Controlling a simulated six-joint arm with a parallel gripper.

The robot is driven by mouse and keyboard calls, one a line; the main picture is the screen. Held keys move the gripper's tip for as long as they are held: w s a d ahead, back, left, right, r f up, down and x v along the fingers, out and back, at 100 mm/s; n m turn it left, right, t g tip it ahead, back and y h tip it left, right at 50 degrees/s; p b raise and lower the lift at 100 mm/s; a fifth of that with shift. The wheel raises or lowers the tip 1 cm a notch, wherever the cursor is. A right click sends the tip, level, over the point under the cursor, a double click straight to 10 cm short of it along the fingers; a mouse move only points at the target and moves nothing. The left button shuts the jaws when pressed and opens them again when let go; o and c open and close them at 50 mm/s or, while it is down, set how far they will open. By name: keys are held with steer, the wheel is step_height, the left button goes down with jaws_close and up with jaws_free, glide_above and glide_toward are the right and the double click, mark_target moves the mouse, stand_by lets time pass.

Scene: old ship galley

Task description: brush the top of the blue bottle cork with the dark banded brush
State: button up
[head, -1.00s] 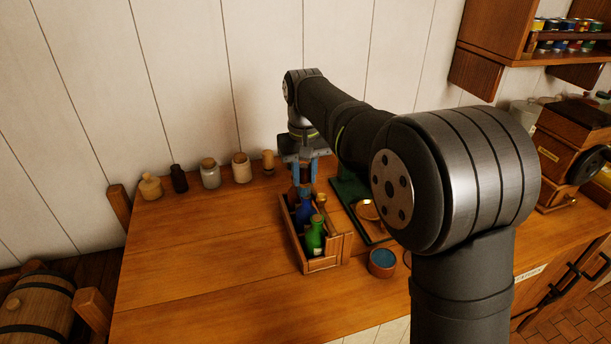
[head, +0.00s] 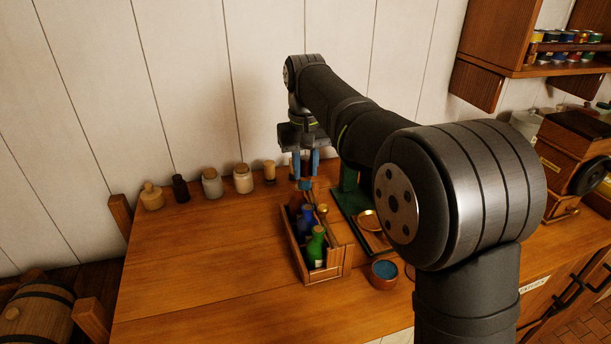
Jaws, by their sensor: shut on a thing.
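My gripper (head: 306,172) has blue fingers and is shut on a thin thing, apparently the brush, which is mostly hidden between them. A small blue tip (head: 305,185) shows just below the fingers. The gripper hangs above the back end of a wooden crate. In the crate, the blue bottle (head: 308,222) stands upright between a reddish-brown bottle (head: 296,203) behind and a green bottle (head: 316,248) in front. The blue bottle's top looks blue; its cork is too small to make out clearly. The tip appears apart from the blue bottle.
The wooden crate (head: 328,272) stands mid-counter. A small bowl with blue contents (head: 384,269) is at its right. A green stand with a brass pan (head: 369,220) is behind that bowl. Several jars (head: 212,184) line the wall. The counter's left side is clear.

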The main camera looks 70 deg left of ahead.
mark_target(305, 159)
steer(key=shift+r, duration=1.6)
steer(key=w+d+f+m, duration=0.1)
steer(key=w+d+f, duration=0.15)
steer(key=w, duration=0.45)
steer(key=w+d+f+m, duration=0.1)
steer(key=w+d+f, duration=0.15)
steer(key=w, duration=0.45)
steer(key=w+d+f+m, duration=0.1)
steer(key=w+d+f, duration=0.1)
steer(key=w+f, duration=0.35)
steer(key=w+d+f+m, duration=0.2)
steer(key=w+d+f, duration=0.1)
steer(key=w+d, duration=0.45)
steer(key=w+d+f+m, duration=0.1)
steer(key=w+d+f, duration=0.2)
steer(key=w+d, duration=0.4)
steer(key=w+d+f+m, duration=0.3)
steer(key=w+d+f, duration=0.35)
steer(key=d, duration=0.45)
steer(key=w+d+f+m, duration=0.3)
steer(key=w+d+f, duration=0.35)
steer(key=d, duration=0.45)
steer(key=d+f+m, duration=0.3)
steer(key=d+f, duration=0.1)
steer(key=d, duration=0.5)
steer(key=w+d+f+m, duration=0.1)
steer(key=d+f+m, duration=0.2)
steer(key=d, duration=0.6)
steer(key=shift+d+f, duration=0.35)
steer(key=shift+f, duration=0.2)
